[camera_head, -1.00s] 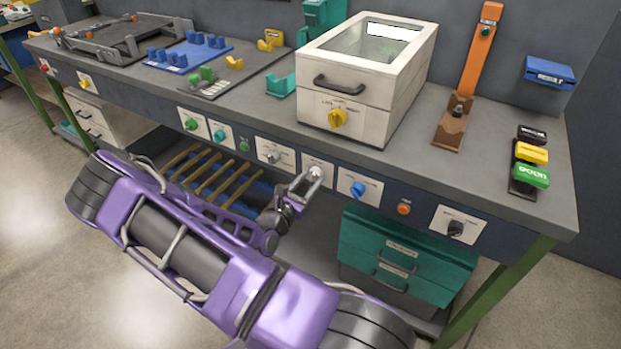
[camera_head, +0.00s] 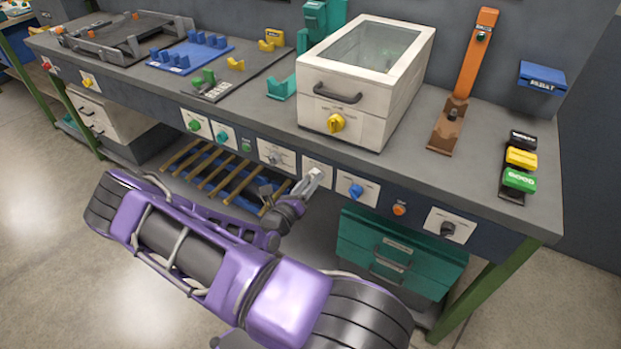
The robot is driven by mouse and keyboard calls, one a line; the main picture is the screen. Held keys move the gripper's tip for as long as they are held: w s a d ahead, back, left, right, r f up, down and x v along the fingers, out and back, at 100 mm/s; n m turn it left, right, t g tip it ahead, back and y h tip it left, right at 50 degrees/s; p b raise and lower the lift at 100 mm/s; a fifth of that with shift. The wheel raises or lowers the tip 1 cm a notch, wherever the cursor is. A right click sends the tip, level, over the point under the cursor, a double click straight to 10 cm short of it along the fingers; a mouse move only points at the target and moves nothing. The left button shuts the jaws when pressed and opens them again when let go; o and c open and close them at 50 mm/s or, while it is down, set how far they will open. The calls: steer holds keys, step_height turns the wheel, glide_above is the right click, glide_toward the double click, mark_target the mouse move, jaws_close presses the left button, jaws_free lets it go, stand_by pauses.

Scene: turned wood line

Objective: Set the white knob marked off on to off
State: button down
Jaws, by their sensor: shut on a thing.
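The white knob (camera_head: 316,171) sits on a pale plate (camera_head: 325,181) on the front panel of the workbench, between a grey knob and a blue knob. My gripper (camera_head: 313,177) reaches up to it from the lower left and is shut on it. The fingers cover most of the knob. The off and on marks and the knob's pointer are too small and too covered to read.
The grey knob (camera_head: 275,158) is close on the left and the blue knob (camera_head: 356,190) on the right. An orange button (camera_head: 399,209) and a black knob (camera_head: 447,229) sit further right. Teal drawers (camera_head: 395,255) stand under the bench. A slatted rack (camera_head: 215,170) lies behind my arm.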

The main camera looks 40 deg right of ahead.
steer(key=shift+n, duration=0.3)
steer(key=shift+c, duration=2.1)
jaws_free()
steer(key=v, duration=1.7)
steer(key=shift+a, duration=0.25)
steer(key=shift+s, duration=0.15)
